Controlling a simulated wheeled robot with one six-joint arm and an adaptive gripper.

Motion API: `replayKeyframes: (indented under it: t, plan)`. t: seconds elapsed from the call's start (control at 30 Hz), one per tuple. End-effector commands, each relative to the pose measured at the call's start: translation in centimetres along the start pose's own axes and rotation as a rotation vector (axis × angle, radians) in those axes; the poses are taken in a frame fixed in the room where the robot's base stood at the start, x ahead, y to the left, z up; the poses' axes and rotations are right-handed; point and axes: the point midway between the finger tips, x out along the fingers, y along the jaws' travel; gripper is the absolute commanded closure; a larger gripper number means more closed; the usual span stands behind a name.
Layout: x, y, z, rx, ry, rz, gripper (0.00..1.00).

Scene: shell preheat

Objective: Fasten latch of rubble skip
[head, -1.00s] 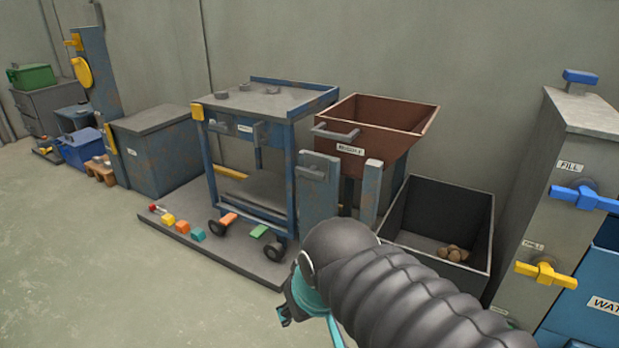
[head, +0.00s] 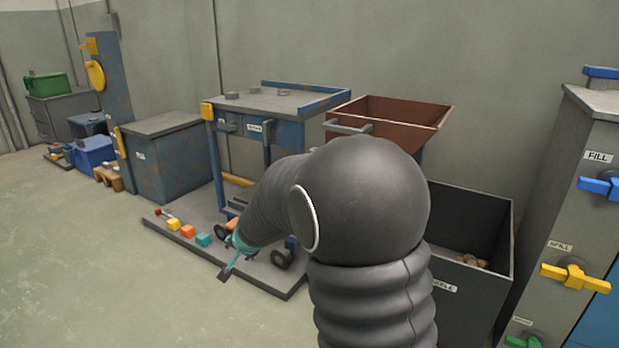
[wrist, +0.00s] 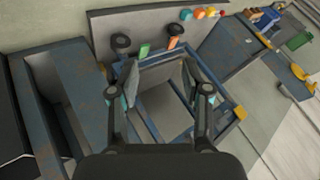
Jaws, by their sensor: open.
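The brown skip (head: 395,112) stands right of the blue cart, its top open; its front is mostly hidden behind my arm. A grey bar handle (head: 349,127) juts from its upper left side. I cannot tell whether this is the latch or how the latch stands. My gripper (head: 230,268) is low in front of the cart, left of and apart from the skip. In the wrist view my gripper (wrist: 163,90) is open, its two fingers spread with nothing held between them.
The blue cart (head: 300,104) stands on a grey base plate (head: 270,287) with several coloured blocks along its front edge. A dark open bin (head: 470,310) with brown lumps inside stands at right, near a grey cabinet with a yellow valve (head: 574,277). Floor at left is clear.

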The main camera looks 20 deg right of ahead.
Motion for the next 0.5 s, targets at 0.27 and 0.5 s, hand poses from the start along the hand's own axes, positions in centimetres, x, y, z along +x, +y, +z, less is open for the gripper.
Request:
replayKeyframes:
  t: [0.27, 0.5]
  plan:
    - [8.2, 0.7, -10.2, 0.469, 0.468, -0.08, 0.52]
    - [4.0, 2.4, -19.2, 0.833, 0.935, -0.204, 0.52]
